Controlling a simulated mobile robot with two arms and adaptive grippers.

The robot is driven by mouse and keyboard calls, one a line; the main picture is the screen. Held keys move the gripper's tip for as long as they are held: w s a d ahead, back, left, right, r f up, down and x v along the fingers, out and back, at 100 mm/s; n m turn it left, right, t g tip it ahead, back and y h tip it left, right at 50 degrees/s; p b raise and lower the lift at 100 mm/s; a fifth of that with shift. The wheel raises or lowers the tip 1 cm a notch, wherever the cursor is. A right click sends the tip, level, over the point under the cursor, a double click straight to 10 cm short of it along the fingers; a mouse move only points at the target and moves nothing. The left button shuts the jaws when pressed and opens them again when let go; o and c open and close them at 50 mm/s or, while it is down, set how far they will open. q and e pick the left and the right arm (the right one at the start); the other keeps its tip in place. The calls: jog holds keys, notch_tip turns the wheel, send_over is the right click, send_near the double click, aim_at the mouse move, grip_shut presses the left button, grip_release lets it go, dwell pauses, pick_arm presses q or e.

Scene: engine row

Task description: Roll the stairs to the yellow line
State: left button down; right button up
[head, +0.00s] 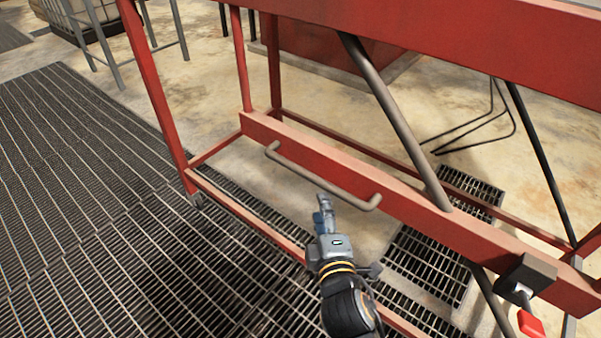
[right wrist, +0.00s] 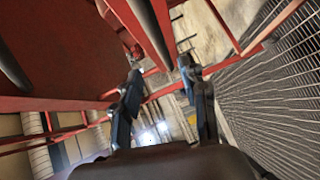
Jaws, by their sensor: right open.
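The red frame of the rolling stairs (head: 400,191) fills the right of the head view. A grey U-shaped handle (head: 317,177) is fixed to its lower red beam. My right gripper (head: 323,205) is just in front of the handle, near its right end; I cannot tell from the head view whether they touch. In the right wrist view my right gripper (right wrist: 161,85) has its fingers spread, with nothing clearly held between them. Red bars of the stairs show around the fingers. My left gripper is not in view. No yellow line shows.
Metal grating (head: 90,200) covers the floor at left and under the frame. A black box with a red handle (head: 527,285) hangs on the beam at right. A grey metal stand (head: 105,40) is at the back left. The grating at left is clear.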

aim_at(314, 183)
jog(key=x, duration=1.2)
jog(key=shift+w, duration=0.15)
grip_shut()
